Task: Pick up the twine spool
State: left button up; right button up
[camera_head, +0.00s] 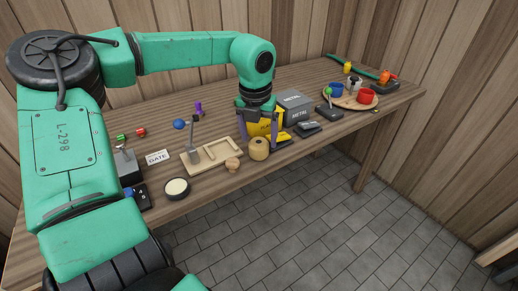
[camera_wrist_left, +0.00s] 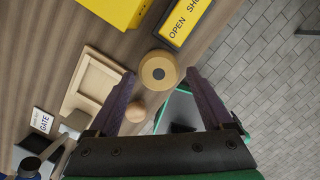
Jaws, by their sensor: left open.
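The twine spool (camera_head: 259,149) is a tan cylinder with a dark centre hole, standing upright near the bench's front edge. In the left wrist view the spool (camera_wrist_left: 159,72) appears from above, at the level of the fingertips and between them in the picture. My left gripper (camera_head: 258,139) points down over the spool with its purple-grey fingers spread. In the wrist view the left gripper (camera_wrist_left: 160,75) holds nothing. I cannot tell how much height separates the fingertips from the spool. My right gripper is in neither view.
A wooden tray (camera_head: 229,157) and wooden knob (camera_head: 232,164) lie just left of the spool. A yellow bin (camera_wrist_left: 110,8) and yellow sign (camera_wrist_left: 184,20) are close by. A grey METAL box (camera_head: 294,107) stands behind right. The bench edge is close in front.

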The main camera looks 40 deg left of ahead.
aim_at(258, 143)
pick_arm(q)
notch_tip(258, 143, down, 3)
jog(key=shift+w+a+f, duration=0.1)
jog(key=shift+w+a, duration=0.05)
jog(key=shift+w+f, duration=0.15)
jog(key=shift+f, duration=0.15)
jog(key=shift+r, duration=0.1)
jog(key=c, duration=1.2)
